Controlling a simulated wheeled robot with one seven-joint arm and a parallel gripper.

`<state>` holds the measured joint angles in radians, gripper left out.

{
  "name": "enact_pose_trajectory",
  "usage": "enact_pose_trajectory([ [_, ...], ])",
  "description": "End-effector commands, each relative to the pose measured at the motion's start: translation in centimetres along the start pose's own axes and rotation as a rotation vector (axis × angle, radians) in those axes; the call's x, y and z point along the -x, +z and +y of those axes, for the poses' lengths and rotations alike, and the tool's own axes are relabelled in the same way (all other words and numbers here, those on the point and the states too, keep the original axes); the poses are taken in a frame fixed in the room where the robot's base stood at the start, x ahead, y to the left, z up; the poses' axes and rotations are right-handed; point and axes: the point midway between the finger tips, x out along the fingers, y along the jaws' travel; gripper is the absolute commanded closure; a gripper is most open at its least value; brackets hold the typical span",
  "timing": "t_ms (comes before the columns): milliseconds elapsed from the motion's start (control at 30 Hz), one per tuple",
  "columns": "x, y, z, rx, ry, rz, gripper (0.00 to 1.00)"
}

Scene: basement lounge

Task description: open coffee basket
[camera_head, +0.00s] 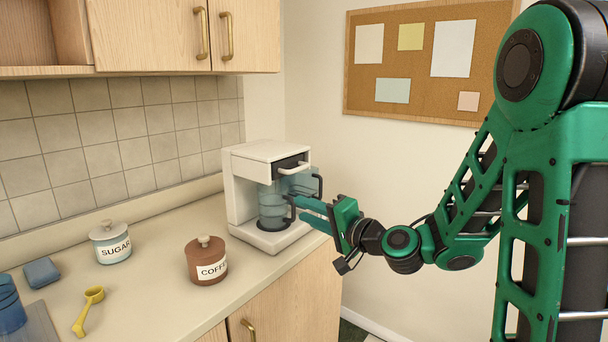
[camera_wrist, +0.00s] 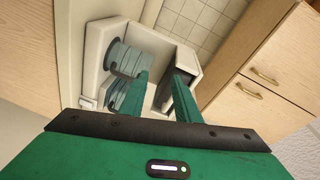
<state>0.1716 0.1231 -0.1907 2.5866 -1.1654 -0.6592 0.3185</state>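The white coffee machine (camera_head: 252,165) stands at the far right end of the counter. The coffee basket seems to be the dark-fronted part (camera_head: 291,163) with a light handle under its top; its front also shows in the wrist view (camera_wrist: 181,72). It looks closed. A bluish clear carafe (camera_head: 270,203) with a black handle sits below it, and a similar clear vessel shows beside it (camera_head: 303,183). My gripper (camera_head: 306,207) is in front of the machine, below the basket handle. In the wrist view its fingers (camera_wrist: 160,80) are apart, with nothing clearly held. Contact cannot be told.
A brown COFFEE canister (camera_head: 206,260), a white SUGAR canister (camera_head: 111,243), a yellow scoop (camera_head: 88,309), a blue sponge (camera_head: 41,273) and a blue cup (camera_head: 10,305) are on the counter (camera_head: 150,295). Wooden cabinets (camera_head: 245,35) hang above.

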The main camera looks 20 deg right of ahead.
Motion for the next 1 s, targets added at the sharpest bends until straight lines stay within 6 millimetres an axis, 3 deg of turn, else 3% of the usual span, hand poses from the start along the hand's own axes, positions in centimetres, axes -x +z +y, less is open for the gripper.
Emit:
enact_pose_trajectory([
  [100,-0.4,-2.9,-1.3,-0.164,-0.1,0.117,0.7],
  [300,-0.2,-6.0,-2.2,-0.316,-0.184,0.23,0.7],
  [567,-1.2,-6.7,-2.5,-0.334,-0.197,0.243,0.7],
  [1000,-6.0,-8.1,-3.3,-0.331,-0.197,0.243,0.7],
])
